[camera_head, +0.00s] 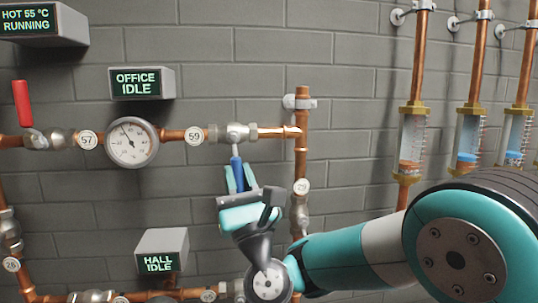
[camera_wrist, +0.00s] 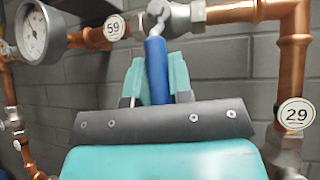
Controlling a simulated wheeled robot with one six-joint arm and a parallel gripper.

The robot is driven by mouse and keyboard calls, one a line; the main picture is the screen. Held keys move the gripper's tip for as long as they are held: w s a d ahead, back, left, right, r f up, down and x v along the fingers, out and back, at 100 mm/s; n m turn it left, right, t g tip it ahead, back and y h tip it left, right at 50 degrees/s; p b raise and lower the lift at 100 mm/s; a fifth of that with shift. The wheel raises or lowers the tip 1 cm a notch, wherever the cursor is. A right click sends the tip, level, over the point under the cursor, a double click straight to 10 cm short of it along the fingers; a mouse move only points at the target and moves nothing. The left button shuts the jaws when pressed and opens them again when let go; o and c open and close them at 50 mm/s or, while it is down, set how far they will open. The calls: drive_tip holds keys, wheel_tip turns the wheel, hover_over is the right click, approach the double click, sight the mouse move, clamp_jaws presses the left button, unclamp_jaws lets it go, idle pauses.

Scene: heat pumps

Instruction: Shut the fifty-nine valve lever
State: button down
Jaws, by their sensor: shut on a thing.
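The fifty-nine valve (camera_head: 237,133) sits on the upper copper pipe, just right of the round tag marked 59 (camera_head: 194,134). Its blue lever (camera_head: 237,172) hangs down from the valve, across the pipe's line. My gripper (camera_head: 236,178) is below the valve with its teal fingers on both sides of the blue lever, shut on it. In the wrist view the blue lever (camera_wrist: 157,70) stands between the fingers, its lower end hidden by the gripper body. The tag 59 (camera_wrist: 115,28) shows left of the valve there.
A red lever (camera_head: 21,104) stands upright on valve 57 at the left. A round gauge (camera_head: 131,142) sits between tags 57 and 59. A vertical pipe with tag 29 (camera_head: 302,187) is close right of my gripper. Glass flow tubes (camera_head: 412,140) hang at the right.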

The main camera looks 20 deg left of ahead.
drive_tip(key=shift+s+a+r+m+t+h+p, duration=0.15)
drive_tip(key=shift+m+t+h+p, duration=0.15)
drive_tip(key=shift+m, duration=0.2)
drive_tip(key=shift+a+m+t+h+p, duration=0.15)
drive_tip(key=shift+m+t+h, duration=0.15)
drive_tip(key=shift+m+t, duration=0.15)
drive_tip(key=shift+m, duration=0.35)
drive_tip(key=c, duration=1)
unclamp_jaws()
drive_tip(key=shift+c, duration=0.2)
